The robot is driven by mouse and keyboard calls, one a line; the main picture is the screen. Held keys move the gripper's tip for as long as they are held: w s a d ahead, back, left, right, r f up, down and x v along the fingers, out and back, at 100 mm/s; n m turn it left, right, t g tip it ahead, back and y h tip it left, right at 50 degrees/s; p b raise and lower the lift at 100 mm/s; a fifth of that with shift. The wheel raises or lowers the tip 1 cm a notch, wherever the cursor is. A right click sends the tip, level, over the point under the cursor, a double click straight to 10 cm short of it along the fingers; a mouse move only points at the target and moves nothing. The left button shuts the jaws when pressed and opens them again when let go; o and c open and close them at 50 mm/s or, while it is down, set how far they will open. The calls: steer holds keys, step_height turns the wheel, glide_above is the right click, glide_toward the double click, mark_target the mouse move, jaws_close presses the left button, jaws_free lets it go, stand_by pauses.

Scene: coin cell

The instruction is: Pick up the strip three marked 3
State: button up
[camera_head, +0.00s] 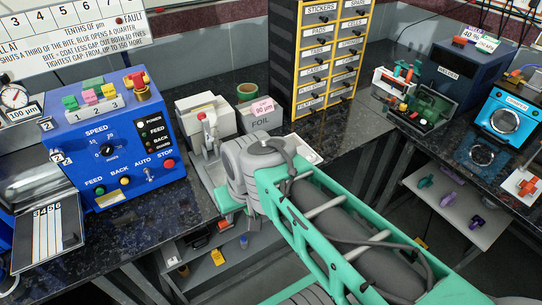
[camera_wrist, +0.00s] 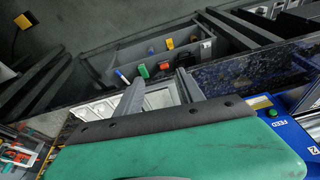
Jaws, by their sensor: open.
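A dark plate (camera_head: 68,238) at the lower left of the head view, in front of the blue machine, bears a row of narrow pale strips. Small numerals head the strips; the leftmost, strip three (camera_head: 37,228), seems to read 3, but the print is too small to be sure. My gripper is mostly hidden behind my wrist in the head view, right of the blue machine and well away from the strips. In the wrist view, my gripper (camera_wrist: 158,88) shows two grey fingers apart, with nothing seen between them. No strip is recognisable there.
The blue machine (camera_head: 115,150) with knobs and buttons stands between the strips and my arm. A foil box (camera_head: 262,117), white boxes (camera_head: 207,112) and a drawer cabinet (camera_head: 318,60) stand behind. A lower shelf (camera_head: 205,268) holds small coloured items.

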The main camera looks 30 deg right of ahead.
steer(key=shift+o, duration=1.1)
steer(key=w+d+f+m+t+y, duration=0.1)
steer(key=w+d+f+m+y, duration=0.1)
steer(key=w+d+f+m, duration=0.3)
steer(key=w+d+m, duration=0.3)
steer(key=w+m, duration=0.1)
steer(key=m, duration=0.1)
steer(key=shift+w+f+p, duration=0.15)
steer(key=shift+w+p, duration=0.2)
steer(key=shift+w, duration=0.05)
steer(key=m+t+h+p, duration=0.15)
steer(key=m+t, duration=0.75)
steer(key=m, duration=1.6)
glide_toward(313, 158)
steer(key=x, duration=0.9)
steer(key=shift+w, duration=0.15)
jaws_close()
